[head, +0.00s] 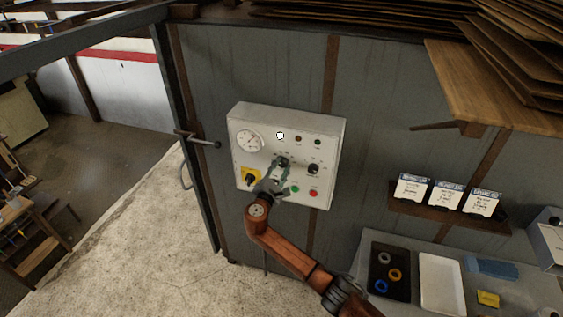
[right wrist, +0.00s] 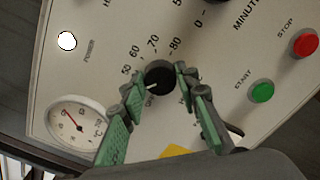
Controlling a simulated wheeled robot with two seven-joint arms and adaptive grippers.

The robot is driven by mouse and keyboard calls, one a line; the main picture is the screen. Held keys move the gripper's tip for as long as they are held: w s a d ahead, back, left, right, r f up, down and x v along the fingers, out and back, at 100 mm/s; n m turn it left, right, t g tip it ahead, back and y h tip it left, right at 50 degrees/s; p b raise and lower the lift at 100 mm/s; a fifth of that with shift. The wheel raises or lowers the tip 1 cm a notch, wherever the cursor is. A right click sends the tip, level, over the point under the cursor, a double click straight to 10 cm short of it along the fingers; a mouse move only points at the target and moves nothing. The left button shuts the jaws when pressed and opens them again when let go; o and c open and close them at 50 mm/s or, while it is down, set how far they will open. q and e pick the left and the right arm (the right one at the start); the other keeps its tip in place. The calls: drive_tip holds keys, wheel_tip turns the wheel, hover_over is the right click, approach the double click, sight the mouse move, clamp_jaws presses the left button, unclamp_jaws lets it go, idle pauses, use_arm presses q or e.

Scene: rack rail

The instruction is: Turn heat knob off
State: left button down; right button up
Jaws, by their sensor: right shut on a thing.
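The heat knob (right wrist: 158,80) is a small round black knob on the white control panel (head: 325,145), with a 50 to 80 scale beside it in the right wrist view. It also shows at the panel's middle in the head view (head: 283,161). A pale mark shows on its lower left edge, near lettering that is partly hidden; I cannot read its setting surely. My right gripper (right wrist: 160,80) has its green-grey fingers on either side of the knob and is shut on it. In the head view my right gripper (head: 279,167) reaches up to the panel. My left gripper is out of view.
The panel also carries a dial gauge (head: 249,140), a minutes knob (head: 314,168), a yellow-backed switch (head: 250,177), a green start button (right wrist: 261,91) and a red stop button (right wrist: 305,43). A shelf with cards (head: 450,219) and a bench (head: 455,258) stand right.

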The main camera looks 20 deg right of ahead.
drive_tip(key=n+p, duration=0.2)
drive_tip(key=n, duration=0.1)
drive_tip(key=shift+n, duration=0.4)
drive_tip(key=n, duration=0.2)
drive_tip(key=shift+a+n+p, duration=0.1)
drive_tip(key=shift+n+p, duration=0.2)
drive_tip(key=shift+p, duration=0.05)
drive_tip(key=shift+n, duration=1.4)
drive_tip(key=o, duration=1.2)
drive_tip(key=shift+c, duration=0.2)
drive_tip(key=v, duration=1.2)
